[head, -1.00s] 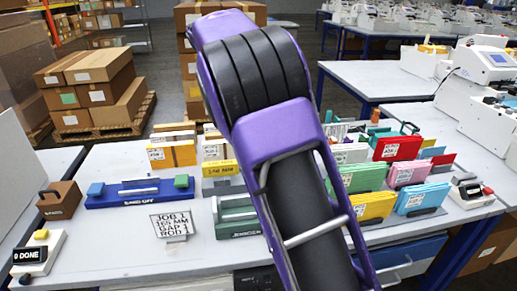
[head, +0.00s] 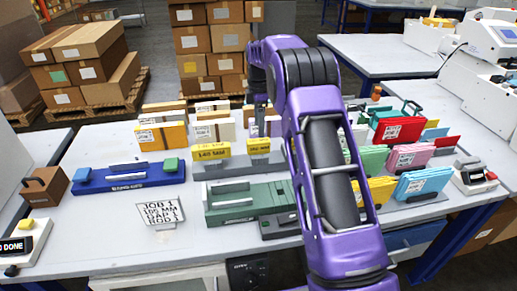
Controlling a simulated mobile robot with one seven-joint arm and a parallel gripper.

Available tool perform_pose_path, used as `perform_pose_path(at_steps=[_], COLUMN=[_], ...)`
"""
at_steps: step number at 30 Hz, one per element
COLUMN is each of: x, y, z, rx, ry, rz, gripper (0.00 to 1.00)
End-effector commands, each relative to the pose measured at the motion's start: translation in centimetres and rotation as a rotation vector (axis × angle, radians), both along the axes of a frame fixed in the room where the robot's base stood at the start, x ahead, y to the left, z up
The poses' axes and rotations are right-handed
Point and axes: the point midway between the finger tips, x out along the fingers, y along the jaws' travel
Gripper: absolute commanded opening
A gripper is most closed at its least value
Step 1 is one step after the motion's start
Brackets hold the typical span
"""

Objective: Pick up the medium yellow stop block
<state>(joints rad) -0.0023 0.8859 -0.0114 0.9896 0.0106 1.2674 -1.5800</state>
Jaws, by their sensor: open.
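Two yellow stop blocks stand on a grey rack (head: 232,168) at the middle of the table. The wider one (head: 210,151) is on the left and a narrower one (head: 258,145) is on the right. Both carry small black print that I cannot read surely. Any further block to the right is hidden by my purple arm, so I cannot tell which is the medium one. My gripper (head: 258,124) points down behind the narrower block, apart from both blocks. It is small and partly lost against the cards behind; it is open and empty.
A green fixture (head: 246,203) lies in front of the rack. A blue fixture (head: 127,178) and a job card (head: 162,214) are at left. Yellow and white folders (head: 172,135) stand behind. Coloured folders (head: 424,182) crowd the right side.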

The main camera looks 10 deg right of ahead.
Motion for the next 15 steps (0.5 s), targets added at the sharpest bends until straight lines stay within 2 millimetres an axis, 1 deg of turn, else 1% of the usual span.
perform_pose_path(at_steps=[1,4,6,11,14,15], x=[-0.1,0.0,0.0,0.0,0.1,0.2], y=[0.0,0.0,0.0,0.1,0.2,0.2], z=[-1.1,-2.5,-3.2,-3.8,-4.6,-5.2], rx=[-0.001,-0.001,-0.001,-0.001,-0.001,-0.002], ry=[0.003,0.001,0.001,-0.001,0.0,0.002], rz=[0.0,0.0,0.0,0.0,0.0,-0.001], gripper=[0.72,0.72,0.72,0.72,0.72,0.72])
